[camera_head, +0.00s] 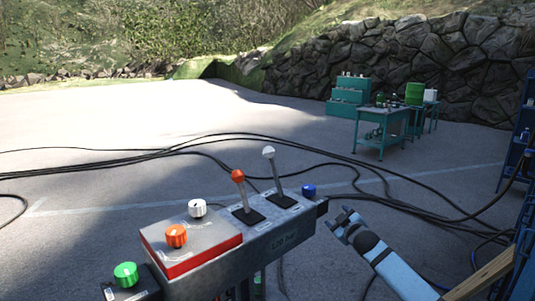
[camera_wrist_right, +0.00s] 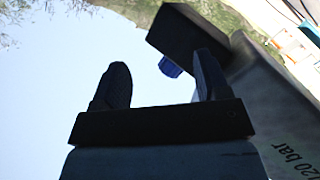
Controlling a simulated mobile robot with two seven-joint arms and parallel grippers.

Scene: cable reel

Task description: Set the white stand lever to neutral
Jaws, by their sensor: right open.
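The white stand lever (camera_head: 273,172) rises from a black base plate on the grey control stand (camera_head: 262,247), beside the orange lever (camera_head: 239,191). Its white knob is at the top, and its shaft leans slightly left. My right gripper (camera_head: 340,223) is to the right of the stand, below the white knob's height, apart from the lever. In the right wrist view its two dark fingers (camera_wrist_right: 160,85) are spread with nothing between them. The blue knob (camera_wrist_right: 170,67) on the stand's end shows just beyond the fingers. My left gripper is not in view.
A red-and-grey box (camera_head: 190,245) with an orange knob and a white knob sits on the stand's left part. A green knob (camera_head: 125,274) is at the lower left. Black cables (camera_head: 420,208) lie on the ground behind. A teal workbench (camera_head: 382,125) stands far back.

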